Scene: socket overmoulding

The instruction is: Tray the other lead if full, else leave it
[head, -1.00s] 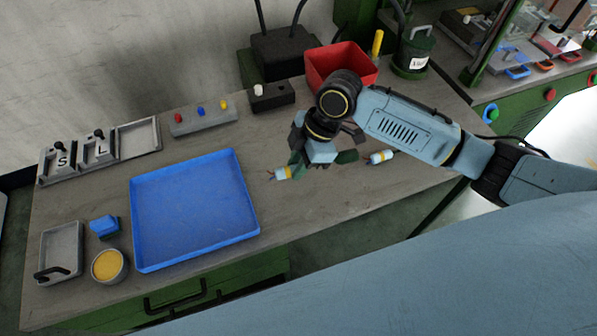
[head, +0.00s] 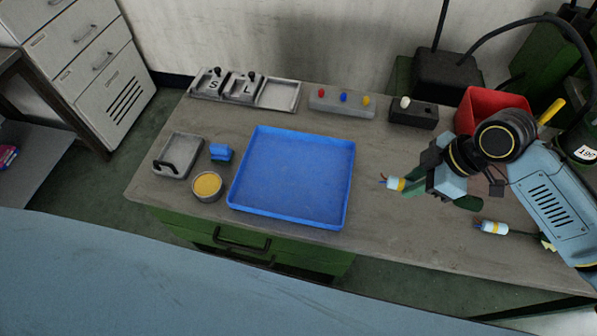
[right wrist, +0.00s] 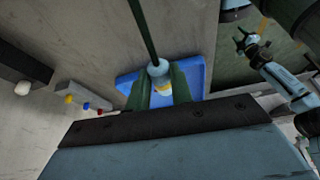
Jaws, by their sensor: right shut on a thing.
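My right gripper (head: 418,186) is shut on a lead whose white end with a yellow band (head: 395,184) pokes out to its left, bare wire tips pointing at the tray. In the right wrist view the held lead (right wrist: 159,70) sits between the two green fingers, its dark cable running upward. The other lead (head: 492,227) lies on the bench to the right of the gripper. The empty blue tray (head: 292,178) is left of the held lead, apart from it. My left gripper (right wrist: 250,43) shows small in the right wrist view; its jaws are unclear.
A red bin (head: 490,106) stands behind my right arm. A button box (head: 342,102) and S and L fixtures (head: 228,86) line the back. A yellow-filled cup (head: 207,186), blue block (head: 221,152) and grey tray (head: 178,156) are at left.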

